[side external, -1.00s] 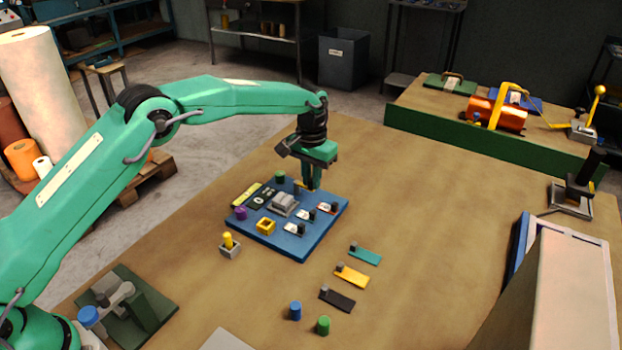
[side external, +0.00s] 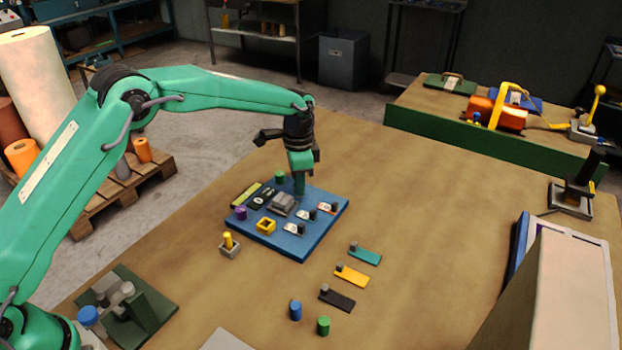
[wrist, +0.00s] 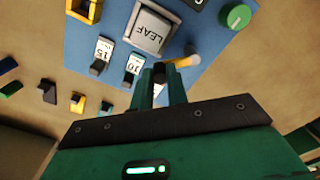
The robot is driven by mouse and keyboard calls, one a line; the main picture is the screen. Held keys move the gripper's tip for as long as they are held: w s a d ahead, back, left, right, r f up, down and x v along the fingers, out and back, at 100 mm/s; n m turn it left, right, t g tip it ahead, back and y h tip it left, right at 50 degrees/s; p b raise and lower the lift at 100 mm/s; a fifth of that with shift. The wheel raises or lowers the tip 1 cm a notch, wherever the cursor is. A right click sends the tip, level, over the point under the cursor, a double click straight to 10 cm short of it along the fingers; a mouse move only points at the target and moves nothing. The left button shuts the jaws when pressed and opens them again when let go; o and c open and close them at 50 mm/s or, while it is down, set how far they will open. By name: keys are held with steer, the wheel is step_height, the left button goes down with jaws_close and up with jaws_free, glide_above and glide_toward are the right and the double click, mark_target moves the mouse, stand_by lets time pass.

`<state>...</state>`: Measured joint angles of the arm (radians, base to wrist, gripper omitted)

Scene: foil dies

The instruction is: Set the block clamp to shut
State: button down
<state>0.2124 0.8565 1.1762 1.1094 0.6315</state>
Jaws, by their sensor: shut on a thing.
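The blue board (side external: 310,246) lies on the table with a grey block (side external: 283,204) on it. The block reads LEAF in the wrist view (wrist: 152,27). Beside it, a tan-orange bar with a grey end (wrist: 184,61), which looks like the block clamp's lever, runs to my fingers. My gripper (side external: 299,189) points down at the board's far edge. In the wrist view my gripper (wrist: 161,74) is shut on the lever, whose held part is mostly hidden by the fingers. The clamp's pivot and exact setting cannot be made out.
Numbered white tags with dark knobs (wrist: 131,68) stand close to my fingers. A green cylinder (wrist: 236,16) and a yellow square socket (side external: 265,226) are on the board. Teal (side external: 365,256), yellow and black strips lie nearer the front. The table right of the board is largely clear.

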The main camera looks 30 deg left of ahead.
steer(key=m, duration=0.1)
steer(key=a+m, duration=0.1)
steer(key=m, duration=0.1)
steer(key=s+m, duration=0.1)
steer(key=shift+a+r+m, duration=0.1)
steer(key=shift+a+m, duration=0.15)
steer(key=shift+m, duration=0.05)
steer(key=shift+s+a+m, duration=0.1)
steer(key=shift+a+m, duration=0.25)
steer(key=shift+m, duration=0.6)
steer(key=shift+a+m, duration=0.3)
steer(key=shift+m, duration=0.65)
steer(key=c, duration=1.4)
jaws_free()
step_height(320, 180, up, 8)
steer(key=shift+f, duration=0.1)
